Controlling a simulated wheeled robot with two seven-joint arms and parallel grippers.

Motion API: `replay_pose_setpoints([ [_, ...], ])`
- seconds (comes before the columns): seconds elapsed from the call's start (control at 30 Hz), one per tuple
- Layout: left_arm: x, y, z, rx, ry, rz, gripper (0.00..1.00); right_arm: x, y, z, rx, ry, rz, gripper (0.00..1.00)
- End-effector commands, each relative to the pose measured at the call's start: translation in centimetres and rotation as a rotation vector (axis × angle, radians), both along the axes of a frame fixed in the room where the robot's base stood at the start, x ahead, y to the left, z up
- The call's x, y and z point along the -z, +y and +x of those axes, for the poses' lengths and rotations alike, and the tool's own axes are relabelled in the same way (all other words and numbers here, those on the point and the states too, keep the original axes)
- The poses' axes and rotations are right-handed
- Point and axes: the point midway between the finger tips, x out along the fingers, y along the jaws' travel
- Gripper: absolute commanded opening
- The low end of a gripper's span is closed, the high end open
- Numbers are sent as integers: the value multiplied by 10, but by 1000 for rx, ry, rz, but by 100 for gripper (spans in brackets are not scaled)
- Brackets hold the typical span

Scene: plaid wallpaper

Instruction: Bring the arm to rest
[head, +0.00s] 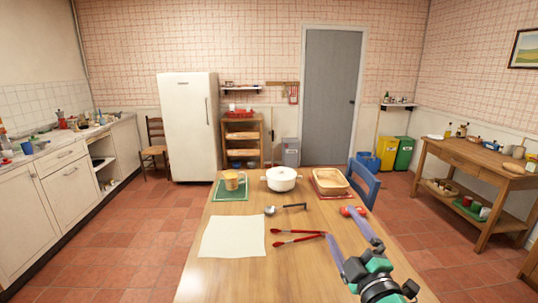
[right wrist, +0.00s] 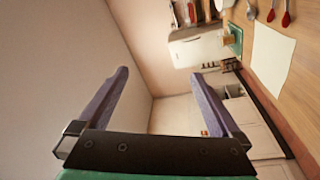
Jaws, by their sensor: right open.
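My right gripper (head: 337,222) has purple fingers and a green and black wrist. It is over the right front part of the wooden table (head: 220,284), pointing away from me. The right wrist view shows its two fingers (right wrist: 160,75) spread wide with nothing between them. Whether the gripper touches the table or the red thing I cannot tell. My left gripper and arm are not in view.
A blue chair (head: 365,182) stands at the right edge.

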Motion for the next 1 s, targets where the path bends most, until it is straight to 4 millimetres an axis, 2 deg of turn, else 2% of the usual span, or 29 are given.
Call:
replay_pose_setpoints([
  [0.03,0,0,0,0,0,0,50,39,-21,-6,70,160,127,100],
  [0.1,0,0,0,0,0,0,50,96,-44,-22,174,386,296,100],
  [0.2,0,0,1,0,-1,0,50,159,-62,-57,301,646,474,100],
  [0.3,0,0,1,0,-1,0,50,205,-69,-96,406,852,598,100],
  [0.4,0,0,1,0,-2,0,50,239,-71,-135,498,1025,692,100],
  [0.5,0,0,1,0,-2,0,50,263,-69,-174,584,1179,765,100],
  [0.63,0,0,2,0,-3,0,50,285,-65,-225,693,1367,839,100],
  [0.8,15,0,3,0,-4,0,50,367,-63,-212,704,1388,819,100],
  [0.87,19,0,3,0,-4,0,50,397,-63,-211,707,1397,814,100],
  [0.97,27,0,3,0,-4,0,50,451,-63,-215,715,1416,805,100],
  [1.0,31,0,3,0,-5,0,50,475,-63,-219,718,1424,800,100],
])
